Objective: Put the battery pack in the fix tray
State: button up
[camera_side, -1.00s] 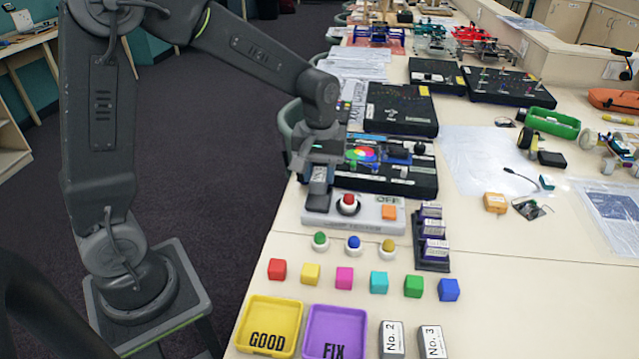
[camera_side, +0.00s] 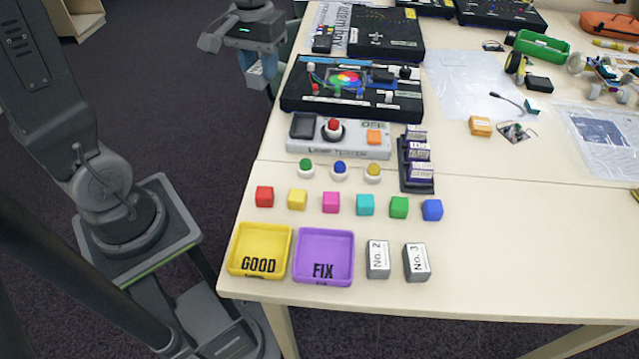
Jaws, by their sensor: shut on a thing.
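My gripper (camera_side: 250,52) is at the top of the view, raised and left of the table edge. It is shut on a small grey-blue block (camera_side: 263,73), seemingly the battery pack, which hangs below the jaws. Its label is not readable, and part of it is hidden by the jaws. The purple FIX tray (camera_side: 324,285) is at the table's front edge and is empty. Two grey blocks with white labels, No. 2 (camera_side: 378,260) and No. 3 (camera_side: 416,263), stand right of it.
The yellow GOOD tray (camera_side: 258,277), empty, is left of the FIX tray. Behind them are a row of coloured cubes (camera_side: 331,203), three coloured buttons (camera_side: 340,171), a tester (camera_side: 340,150) with a bare dark pad, and a dark rack (camera_side: 416,180). The table's front right is clear.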

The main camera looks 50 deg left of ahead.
jog(key=s+d+f+m, duration=0.1)
jog(key=s+d+m, duration=0.1)
jog(key=d+m, duration=0.75)
jog(key=m, duration=0.5)
send_over(325, 259)
notch_tip(325, 259, down, 8)
jog(key=shift+f, duration=2.15)
jog(key=shift+f, duration=0.1)
jog(key=o, duration=0.9)
jog(key=shift+o, duration=0.2)
